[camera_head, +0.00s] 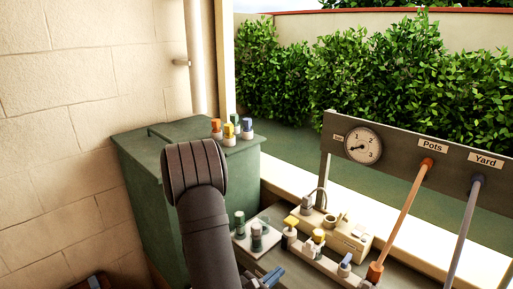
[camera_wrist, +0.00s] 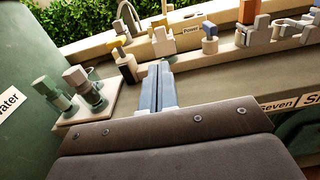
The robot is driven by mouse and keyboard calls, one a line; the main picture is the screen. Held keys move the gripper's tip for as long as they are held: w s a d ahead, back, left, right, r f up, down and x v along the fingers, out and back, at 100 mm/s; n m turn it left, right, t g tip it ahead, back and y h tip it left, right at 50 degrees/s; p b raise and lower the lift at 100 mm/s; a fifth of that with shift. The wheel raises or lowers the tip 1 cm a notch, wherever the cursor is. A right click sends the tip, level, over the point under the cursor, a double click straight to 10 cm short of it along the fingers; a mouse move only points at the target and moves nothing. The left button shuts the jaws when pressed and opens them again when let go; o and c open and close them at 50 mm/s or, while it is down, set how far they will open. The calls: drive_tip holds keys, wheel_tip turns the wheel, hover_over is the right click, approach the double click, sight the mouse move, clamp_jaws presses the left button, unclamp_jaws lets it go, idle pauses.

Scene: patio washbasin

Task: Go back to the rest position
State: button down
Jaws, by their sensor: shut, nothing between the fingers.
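My gripper (camera_head: 272,275) is low in the head view, at the end of my dark arm, just in front of the counter fittings. In the wrist view its two blue fingers (camera_wrist: 160,68) lie side by side, shut with nothing between them. They point toward the counter, beside a dark bottle-like piece with a yellow top (camera_wrist: 124,64). I cannot tell the exact gap between the fingertips and the counter. My arm hides part of the green cabinet and some of the counter.
A green cabinet (camera_head: 137,161) holds several colour-capped pieces. A pale tray (camera_wrist: 98,113) carries grey-green fittings. A beige block (camera_head: 351,243) stands behind a row of fittings. A panel with a gauge (camera_head: 362,146) has an orange rod (camera_head: 405,205) and a grey rod (camera_head: 465,230) slanting down at right.

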drive_tip(key=shift+m+g, duration=0.4)
drive_tip(key=shift+m, duration=0.2)
drive_tip(key=shift+f+v, duration=0.1)
drive_tip(key=shift+v, duration=1)
drive_tip(key=shift+f+v, duration=0.15)
drive_tip(key=shift+v, duration=0.95)
drive_tip(key=shift+s, duration=0.1)
drive_tip(key=w+d+n, duration=0.1)
drive_tip(key=w+d, duration=0.6)
drive_tip(key=shift+w+d+r+t, duration=0.15)
drive_tip(key=shift+w+d+t, duration=0.2)
drive_tip(key=shift+t, duration=0.05)
drive_tip(key=shift+a, duration=0.1)
drive_tip(key=v, duration=1.1)
drive_tip(key=x, duration=1.3)
idle(0.8)
